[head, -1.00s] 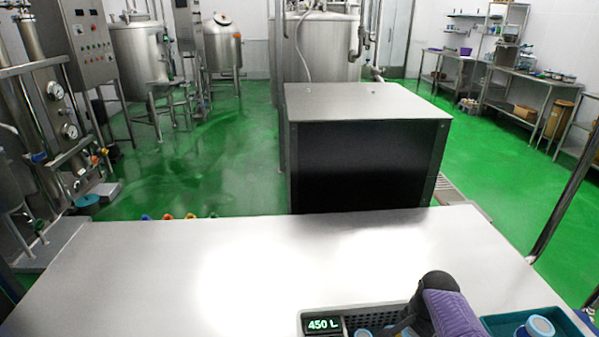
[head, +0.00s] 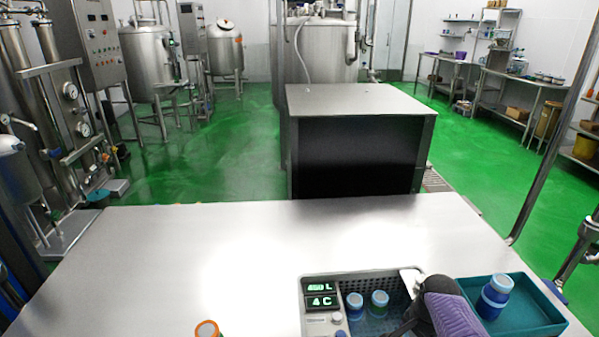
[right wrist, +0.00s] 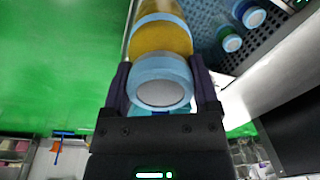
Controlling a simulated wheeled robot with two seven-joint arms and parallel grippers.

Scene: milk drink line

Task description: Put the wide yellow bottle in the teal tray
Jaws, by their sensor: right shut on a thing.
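The wide yellow bottle (right wrist: 160,38), with a pale blue cap and a pale blue band, is between the fingers of my right gripper (right wrist: 164,88) in the right wrist view. The gripper is shut on it near the cap. In the head view my right arm, purple and black, covers the right end of the grey crate, and I cannot make out the yellow bottle there. The teal tray (head: 548,331) lies at the right of the table, just right of that arm. A blue bottle (head: 493,300) with a pale blue cap stands in it. My left gripper is not in view.
The grey crate (head: 358,268) with a green-lit display holds blue-capped bottles (head: 354,303), left of the tray. An orange-rimmed cap (head: 207,329) shows at the near table edge. The white table (head: 150,260) is otherwise clear. A dark box-shaped machine (head: 355,145) stands beyond.

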